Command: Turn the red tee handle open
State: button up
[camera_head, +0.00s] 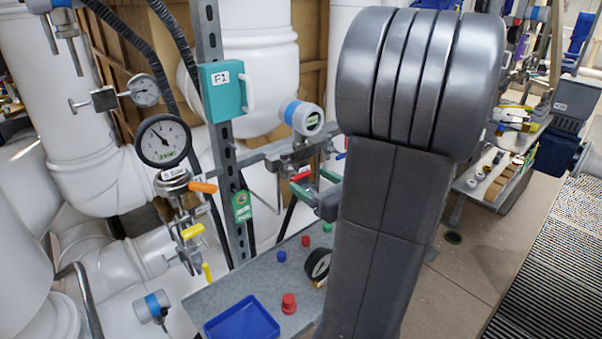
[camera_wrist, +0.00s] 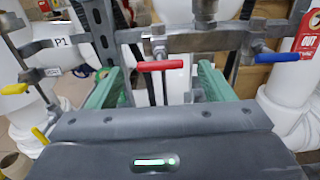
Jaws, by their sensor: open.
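In the head view, a small part of the red handle (camera_head: 300,176) shows beside my gripper (camera_head: 316,184). My gripper also shows in the wrist view (camera_wrist: 160,80). Its two green fingers are apart, one on each side of the handle in the picture, and nothing is held. I cannot tell whether the handle lies between the fingertips or just beyond them. My arm hides much of the area to the right in the head view.
A blue handle (camera_wrist: 276,57) and a red tag (camera_wrist: 306,40) are to the right. A yellow handle (camera_head: 191,231) and an orange handle (camera_head: 203,187) are at left.

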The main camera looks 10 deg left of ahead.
aim_at(303, 176)
jog(key=shift+x, duration=2.4)
jog(key=shift+c, duration=0.4)
jog(key=c, duration=0.9)
